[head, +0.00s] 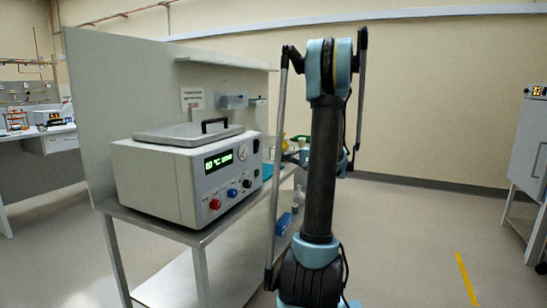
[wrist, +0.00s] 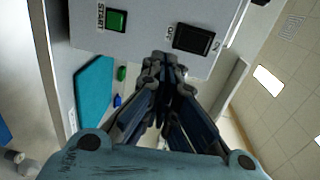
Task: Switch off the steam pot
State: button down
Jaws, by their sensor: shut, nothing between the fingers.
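A pale boxy unit with a flat lid and black handle, which looks like the steam pot (head: 160,180), stands on a metal bench in the head view. Its front has a lit green display (head: 218,161), a gauge and red, blue and black knobs. In the wrist view, a pale panel (wrist: 145,35) carries a green button (wrist: 116,20) marked START and a black rocker switch (wrist: 192,40) with a partly readable label like OFF. My gripper (wrist: 163,65) is shut and empty, its tips just below and left of the switch in the picture. Contact cannot be told.
The metal bench (head: 185,236) has a tall back panel (head: 110,90) with a shelf. Bottles and a blue box (head: 284,222) show beside my arm. A teal item (wrist: 94,90) lies near my gripper. Open floor and a yellow line (head: 466,278) are at right.

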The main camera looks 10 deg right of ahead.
jog(key=shift+s+d+f, duration=0.25)
jog(key=shift+s+d, duration=0.5)
jog(key=shift+d, duration=0.35)
jog(key=shift+s+d+f, duration=0.25)
jog(key=shift+s+d, duration=0.5)
jog(key=shift+d, duration=0.3)
jog(key=s+a+f+n+g+h, duration=0.2)
jog(key=s+a+f+g+h, duration=0.1)
jog(key=s+a, duration=0.55)
jog(key=s+a+f+n+g+h, duration=0.1)
jog(key=s+a+f+g+h, duration=0.2)
jog(key=s+a, duration=0.55)
jog(key=s+d+f+n+h, duration=0.1)
jog(key=s+d+f+h, duration=0.1)
jog(key=s+f, duration=0.2)
jog(key=s+d+f+n+g+h, duration=0.1)
jog(key=s+d+f+h, duration=0.2)
jog(key=s, duration=0.7)
jog(key=s+d+f+n+h, duration=0.2)
jog(key=s+f+h, duration=0.1)
jog(key=s, duration=0.4)
jog(key=shift+s+d+f+g, duration=0.2)
jog(key=shift+s+f+g, duration=0.15)
jog(key=shift+f, duration=0.5)
jog(key=shift+w, duration=0.1)
